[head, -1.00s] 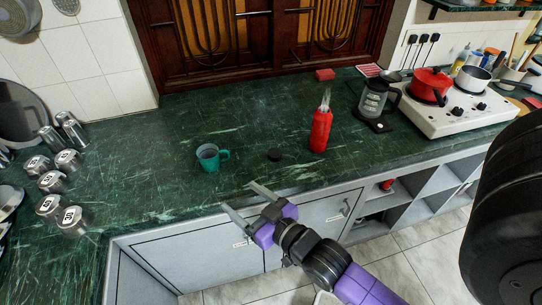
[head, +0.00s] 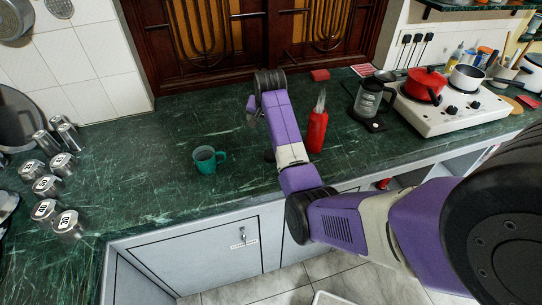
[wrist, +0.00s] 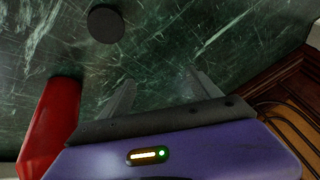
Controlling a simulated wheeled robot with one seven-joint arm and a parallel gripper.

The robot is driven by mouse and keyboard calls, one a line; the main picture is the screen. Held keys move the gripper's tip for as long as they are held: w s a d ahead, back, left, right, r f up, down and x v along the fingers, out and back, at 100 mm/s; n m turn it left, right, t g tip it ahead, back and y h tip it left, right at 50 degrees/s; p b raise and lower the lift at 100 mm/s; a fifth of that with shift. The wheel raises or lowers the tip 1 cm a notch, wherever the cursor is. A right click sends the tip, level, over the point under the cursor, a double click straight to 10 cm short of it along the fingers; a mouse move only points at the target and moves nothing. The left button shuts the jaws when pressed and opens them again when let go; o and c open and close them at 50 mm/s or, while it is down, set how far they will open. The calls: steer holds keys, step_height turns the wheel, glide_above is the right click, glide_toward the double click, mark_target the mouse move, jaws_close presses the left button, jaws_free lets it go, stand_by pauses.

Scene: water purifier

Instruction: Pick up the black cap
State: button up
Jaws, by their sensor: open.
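The black cap (wrist: 105,24) is a flat dark disc on the green marble counter (wrist: 225,45), near the top of the wrist view. In the head view only a sliver of the cap (head: 268,155) shows beside my arm, which hides the rest. My gripper (wrist: 160,85) is open and empty, its two fingers apart, with the cap beyond the fingertips. In the head view my gripper (head: 252,110) hangs over the counter, farther back than the cap and slightly left of it.
A red bottle (head: 317,130) stands right of my arm and shows close to my gripper in the wrist view (wrist: 52,122). A teal mug (head: 207,160) stands left of the cap. A coffee pot (head: 369,98) and a stove (head: 450,112) are farther right. Free counter lies left of the mug.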

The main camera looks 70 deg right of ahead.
mark_target(271, 154)
steer(key=s+a+m+g+y, duration=0.1)
steer(key=s+a+y, duration=0.1)
steer(key=s+a+m+g+y, duration=0.1)
steer(key=s+a+g+y, duration=0.1)
steer(key=shift+s+r+m, duration=0.1)
steer(key=shift+s+m, duration=0.15)
steer(key=shift+m, duration=0.05)
steer(key=shift+s+a+y, duration=0.2)
steer(key=shift+a+y, duration=0.05)
steer(key=shift+y, duration=0.05)
steer(key=shift+s+a+f+p, duration=0.1)
steer(key=shift+f+p, duration=0.25)
steer(key=shift+f, duration=1.65)
steer(key=shift+s+a+f+p, duration=0.1)
steer(key=shift+f+p, duration=0.25)
steer(key=shift+f, duration=1.6)
steer(key=c, duration=1.4)
steer(key=shift+r, duration=0.15)
